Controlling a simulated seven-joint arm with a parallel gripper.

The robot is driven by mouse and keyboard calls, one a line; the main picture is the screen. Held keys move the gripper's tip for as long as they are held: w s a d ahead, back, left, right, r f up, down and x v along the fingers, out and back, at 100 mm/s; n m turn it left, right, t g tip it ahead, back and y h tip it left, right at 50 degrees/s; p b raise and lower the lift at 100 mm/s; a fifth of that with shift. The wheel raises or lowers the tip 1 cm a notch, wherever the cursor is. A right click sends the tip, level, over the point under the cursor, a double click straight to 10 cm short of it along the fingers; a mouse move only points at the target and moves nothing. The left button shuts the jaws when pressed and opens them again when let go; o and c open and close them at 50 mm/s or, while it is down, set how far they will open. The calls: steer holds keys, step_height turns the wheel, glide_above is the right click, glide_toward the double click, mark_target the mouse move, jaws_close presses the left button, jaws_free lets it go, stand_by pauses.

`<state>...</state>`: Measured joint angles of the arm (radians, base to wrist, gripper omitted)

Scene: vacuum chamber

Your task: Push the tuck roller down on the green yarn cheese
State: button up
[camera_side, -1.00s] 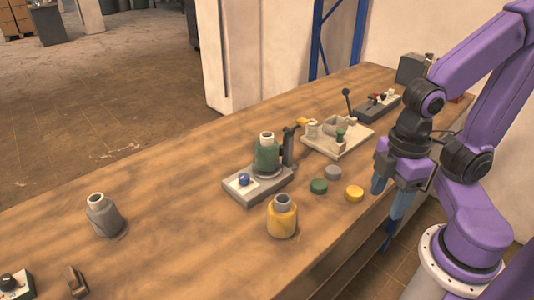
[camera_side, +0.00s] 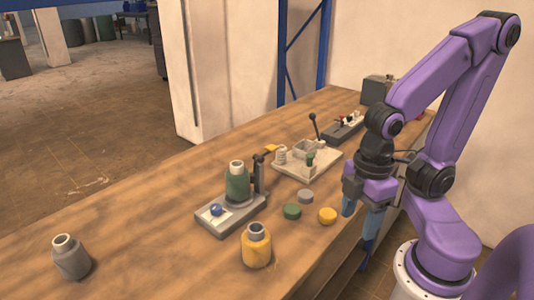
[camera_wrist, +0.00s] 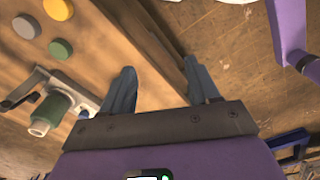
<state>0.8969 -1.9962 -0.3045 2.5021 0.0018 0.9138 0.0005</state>
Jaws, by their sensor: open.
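The green yarn cheese (camera_side: 237,184) stands upright on a grey base (camera_side: 212,228) with a blue knob (camera_side: 215,210); its pale tube end shows on top. A dark post with a short arm (camera_side: 260,160) rises beside it on the right; this may be the tuck roller, but it is too small to be sure. In the wrist view, the green cheese (camera_wrist: 52,106) and its base show at the left. My gripper (camera_side: 359,220) is open and empty, pointing down at the bench's front edge, right of the cheese and apart from it. Its two blue fingers (camera_wrist: 160,68) are spread.
A yellow cheese (camera_side: 256,250) stands in front of the base, a grey one (camera_side: 70,260) at far left. Green (camera_side: 291,211), grey (camera_side: 305,196) and yellow (camera_side: 327,215) discs lie between base and gripper. A pale fixture board (camera_side: 318,170) with a lever stands behind.

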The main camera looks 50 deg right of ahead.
steer(key=c, duration=0.6)
steer(key=shift+w+a+r+m, duration=0.2)
steer(key=shift+w+m, duration=0.1)
steer(key=shift+w, duration=0.1)
jaws_close()
steer(key=w+a+r+m, duration=0.2)
steer(key=w+r+m, duration=0.1)
steer(key=w+m, duration=0.55)
steer(key=m, duration=2)
glide_toward(273, 146)
steer(key=shift+w+d+r+y, duration=0.2)
steer(key=shift+d+r+y, duration=0.1)
steer(key=shift+d+y, duration=0.1)
steer(key=shift+a+f, duration=0.1)
steer(key=shift+a+f, duration=0.2)
steer(key=shift+f, duration=1.5)
steer(key=shift+a+f, duration=0.15)
steer(key=shift+f, duration=1.6)
